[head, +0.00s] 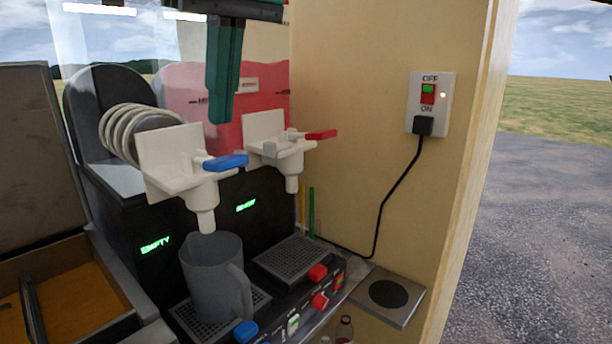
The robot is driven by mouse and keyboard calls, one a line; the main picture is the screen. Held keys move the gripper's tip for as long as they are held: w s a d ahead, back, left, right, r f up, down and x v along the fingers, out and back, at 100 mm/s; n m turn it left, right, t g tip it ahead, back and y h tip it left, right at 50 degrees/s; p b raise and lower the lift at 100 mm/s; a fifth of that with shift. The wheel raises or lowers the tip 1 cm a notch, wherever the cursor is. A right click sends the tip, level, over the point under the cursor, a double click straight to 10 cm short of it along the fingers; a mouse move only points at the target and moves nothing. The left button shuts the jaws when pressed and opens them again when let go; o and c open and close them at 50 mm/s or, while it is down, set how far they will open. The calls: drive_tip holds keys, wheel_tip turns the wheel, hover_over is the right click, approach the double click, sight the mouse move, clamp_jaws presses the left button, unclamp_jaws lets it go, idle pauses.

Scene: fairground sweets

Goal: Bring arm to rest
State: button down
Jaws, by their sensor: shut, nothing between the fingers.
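My gripper (222,112) hangs down from the top of the head view, in front of the slush machine. Its dark green fingers are together with nothing between them. It is above the two white dispensing taps and apart from them. The left tap (180,170) has a blue lever, and the right tap (280,145) has a red lever. My wrist is partly cut off by the top edge.
A grey jug (212,275) stands under the left tap on a drip grate. The right grate (292,258) is bare. A wall switch (430,102) with a plugged-in black cable is on the right panel. An open box (75,330) is at lower left.

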drive_tip(key=w+d+f+m, duration=0.1)
drive_tip(key=w+d+f, duration=0.2)
drive_tip(key=d, duration=0.2)
drive_tip(key=w+d+f+m+h, duration=0.1)
drive_tip(key=w+d+f+m, duration=0.15)
drive_tip(key=d, duration=0.35)
drive_tip(key=w+d+f+m, duration=0.1)
drive_tip(key=w+d+f, duration=0.2)
drive_tip(key=d, duration=0.2)
drive_tip(key=d+f+m, duration=0.2)
drive_tip(key=d+f, duration=0.2)
drive_tip(key=d, duration=0.4)
drive_tip(key=d+f+m, duration=0.2)
drive_tip(key=d+f, duration=0.2)
drive_tip(key=d, duration=0.4)
drive_tip(key=s+d+f+m+g+h, duration=0.1)
drive_tip(key=s+d+f+m, duration=0.7)
drive_tip(key=s+d+f, duration=1.1)
drive_tip(key=s+f, duration=0.2)
drive_tip(key=s, duration=0.1)
drive_tip(key=shift+s+d+f+g, duration=0.25)
drive_tip(key=shift+s+g, duration=0.1)
drive_tip(key=shift+g, duration=0.05)
